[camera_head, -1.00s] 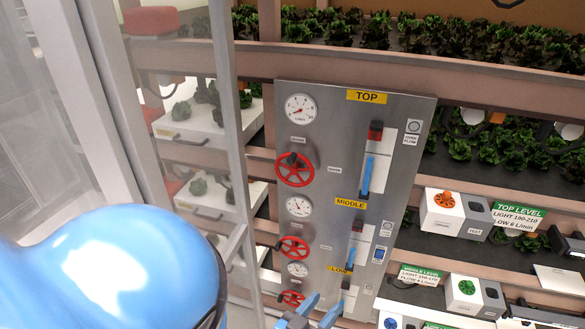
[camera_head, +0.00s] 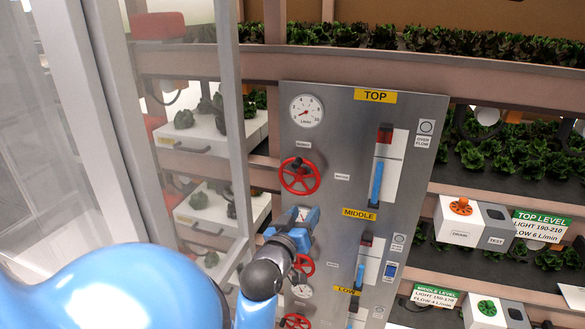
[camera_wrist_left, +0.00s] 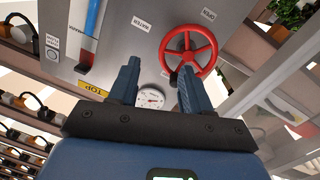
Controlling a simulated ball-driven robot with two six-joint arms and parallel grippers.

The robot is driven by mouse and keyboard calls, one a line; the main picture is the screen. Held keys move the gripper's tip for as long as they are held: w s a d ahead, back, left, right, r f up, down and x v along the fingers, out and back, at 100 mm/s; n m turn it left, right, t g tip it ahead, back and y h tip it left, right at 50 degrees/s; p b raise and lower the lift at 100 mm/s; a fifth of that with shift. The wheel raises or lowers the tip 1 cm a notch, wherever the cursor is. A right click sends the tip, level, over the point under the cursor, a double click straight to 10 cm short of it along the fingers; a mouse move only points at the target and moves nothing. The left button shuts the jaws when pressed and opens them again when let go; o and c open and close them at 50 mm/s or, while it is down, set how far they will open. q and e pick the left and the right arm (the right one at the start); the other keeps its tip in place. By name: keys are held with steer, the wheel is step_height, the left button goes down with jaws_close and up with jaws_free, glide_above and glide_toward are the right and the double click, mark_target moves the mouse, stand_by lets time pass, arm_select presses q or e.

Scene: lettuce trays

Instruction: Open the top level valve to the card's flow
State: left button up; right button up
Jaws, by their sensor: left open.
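The grey valve panel (camera_head: 335,150) stands ahead with yellow TOP, MIDDLE and LOW labels. The top level valve is a red handwheel (camera_head: 299,176) below a round gauge (camera_head: 306,111). In the left wrist view the red wheel (camera_wrist_left: 188,54) is beyond and right of the fingertips, apart from them. My left gripper (camera_wrist_left: 155,82) is open and empty, facing the panel. The green card (camera_head: 541,226) reads TOP LEVEL, LIGHT 190-210, FLOW 6 L/min. My right gripper is out of view.
A blue-filled flow tube with a red top (camera_head: 379,165) stands right of the top wheel. A white drain box with an orange knob (camera_head: 461,207) sits further right. A glass door frame (camera_head: 236,130) stands at the left, close to my arm.

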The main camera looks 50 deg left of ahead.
arm_select(q)
steer(key=y, duration=0.2)
glide_toward(295, 166)
steer(key=p+x, duration=0.2)
steer(key=x, duration=0.8)
steer(key=shift+s, duration=0.1)
jaws_close()
